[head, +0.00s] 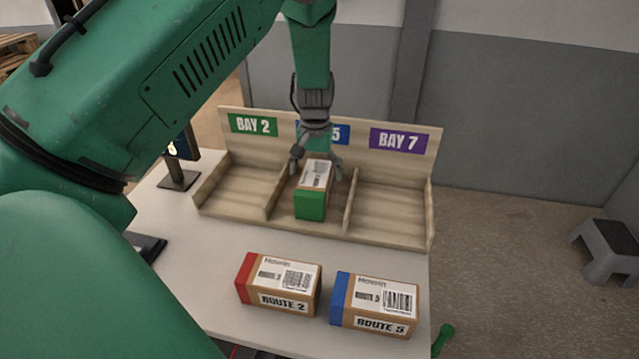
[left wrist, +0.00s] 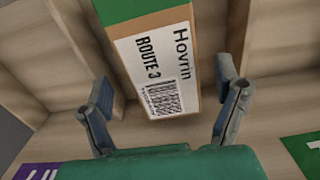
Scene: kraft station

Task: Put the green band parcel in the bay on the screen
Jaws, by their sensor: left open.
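The green band parcel (head: 311,205) is a brown box with a white label and a green end. It sits in the middle bay (head: 283,205) of the wooden rack, under a blue sign (head: 341,134) partly hidden by my gripper, with a 5 showing. In the left wrist view the parcel (left wrist: 158,60) reads ROUTE 3. My left gripper (head: 316,172) is open at the parcel's far end, with a finger on each side and visible gaps in the wrist view. The screen (head: 182,148) is mostly hidden behind my arm; its text is not readable. My right gripper does not show.
The left bay, BAY 2 (head: 238,184), and right bay, BAY 7 (head: 388,208), are empty. A red band parcel (head: 284,283) and a blue band parcel (head: 374,304) stand on the table (head: 225,240) in front. A grey stool (head: 608,250) stands on the floor at right.

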